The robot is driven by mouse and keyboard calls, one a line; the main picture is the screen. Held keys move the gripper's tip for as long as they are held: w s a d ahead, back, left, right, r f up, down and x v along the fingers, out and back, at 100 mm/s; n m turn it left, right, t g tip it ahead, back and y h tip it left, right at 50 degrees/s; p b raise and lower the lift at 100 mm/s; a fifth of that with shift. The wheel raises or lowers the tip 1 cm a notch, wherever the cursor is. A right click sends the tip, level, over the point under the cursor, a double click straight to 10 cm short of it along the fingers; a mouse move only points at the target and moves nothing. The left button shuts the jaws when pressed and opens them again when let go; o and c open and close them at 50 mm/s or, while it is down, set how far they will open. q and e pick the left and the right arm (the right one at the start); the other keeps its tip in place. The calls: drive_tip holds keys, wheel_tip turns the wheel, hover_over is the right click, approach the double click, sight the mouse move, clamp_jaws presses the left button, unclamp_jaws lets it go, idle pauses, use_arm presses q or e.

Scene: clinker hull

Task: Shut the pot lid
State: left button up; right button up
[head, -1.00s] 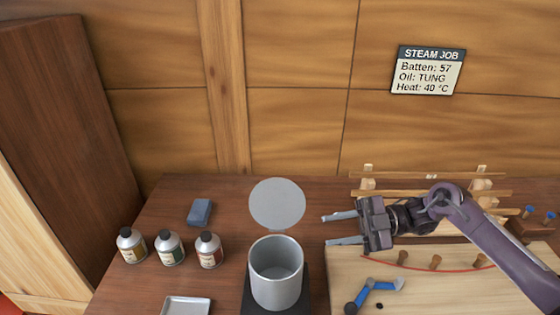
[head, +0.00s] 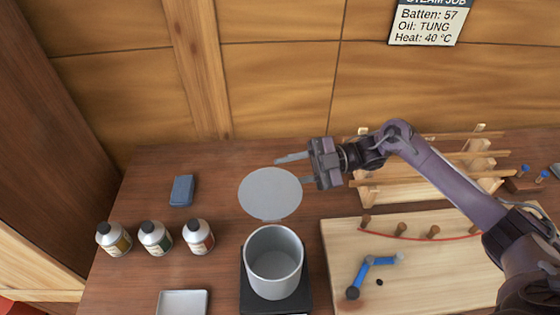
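The grey pot (head: 272,266) stands on a black base (head: 247,296) near the front middle of the bench, with its mouth open. Its round grey lid (head: 270,192) is raised at the pot's back rim, standing up and leaning back. My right gripper (head: 290,170) is at the lid's upper right, its fingers pointing left and spread apart. One finger is above the lid's top edge, and the other is by its right edge and partly hidden. Nothing shows gripped between them. I cannot tell whether they touch the lid. My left gripper is not in view.
Three bottles (head: 156,238) and a blue block (head: 182,190) stand left of the pot. A small tray (head: 183,303) is at the front. A pale board (head: 430,275) with pegs, a red strip and a blue tool lies right, before a wooden rack (head: 480,165).

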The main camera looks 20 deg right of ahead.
drive_tip(key=shift+w+a+p, duration=0.15)
drive_tip(key=shift+a+p, duration=0.15)
drive_tip(key=shift+a, duration=0.65)
drive_tip(key=shift+a+f, duration=0.15)
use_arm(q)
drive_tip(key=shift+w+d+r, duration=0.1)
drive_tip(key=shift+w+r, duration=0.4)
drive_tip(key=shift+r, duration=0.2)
use_arm(e)
drive_tip(key=shift+c, duration=0.3)
clamp_jaws()
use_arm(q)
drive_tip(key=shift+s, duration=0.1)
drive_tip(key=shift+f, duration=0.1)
